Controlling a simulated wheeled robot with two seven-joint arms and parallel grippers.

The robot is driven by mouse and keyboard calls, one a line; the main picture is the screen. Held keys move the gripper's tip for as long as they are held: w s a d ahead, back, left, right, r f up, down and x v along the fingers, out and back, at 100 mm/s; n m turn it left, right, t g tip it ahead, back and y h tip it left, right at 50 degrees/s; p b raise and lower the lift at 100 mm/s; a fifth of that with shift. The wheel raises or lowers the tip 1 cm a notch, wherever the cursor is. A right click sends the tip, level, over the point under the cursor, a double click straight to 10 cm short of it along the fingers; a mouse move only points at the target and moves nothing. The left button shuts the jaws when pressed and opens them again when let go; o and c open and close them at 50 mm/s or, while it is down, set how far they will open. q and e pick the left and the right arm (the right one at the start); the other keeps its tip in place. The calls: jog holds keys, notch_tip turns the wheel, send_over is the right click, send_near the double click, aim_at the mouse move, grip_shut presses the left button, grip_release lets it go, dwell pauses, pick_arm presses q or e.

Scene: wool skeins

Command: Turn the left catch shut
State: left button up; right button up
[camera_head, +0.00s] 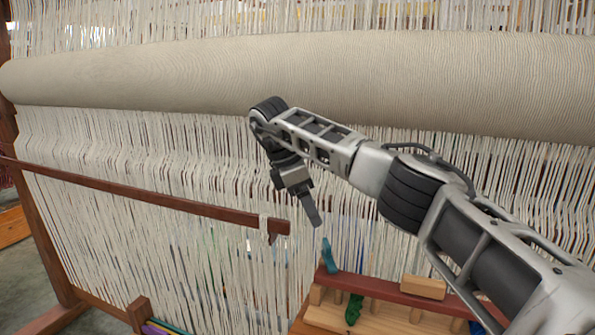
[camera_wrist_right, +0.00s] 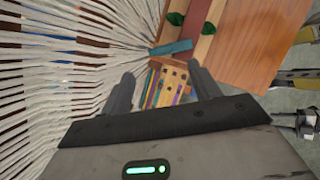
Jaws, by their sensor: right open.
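The left catch, a small teal piece (camera_head: 328,255), stands up with a slight tilt at the left end of a dark red bar (camera_head: 400,291) on a wooden rack. It also shows in the right wrist view (camera_wrist_right: 171,48), lying across the near end of the bar. My right gripper (camera_head: 315,218) hangs above and slightly left of this catch, fingers pointing down, apart from it. In the right wrist view its two fingers (camera_wrist_right: 162,84) are spread with nothing held between them; the catch is beyond the tips. My left gripper is not in view.
A second teal piece (camera_head: 477,327) shows at the bar's right. Loom threads (camera_head: 220,265) stand close behind. A brown rail (camera_head: 150,199) ends left of my gripper.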

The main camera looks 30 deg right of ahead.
jog(key=s+p+v, duration=0.1)
jog(key=v, duration=0.6)
jog(key=shift+w, duration=0.45)
jog(key=shift+r, duration=0.1)
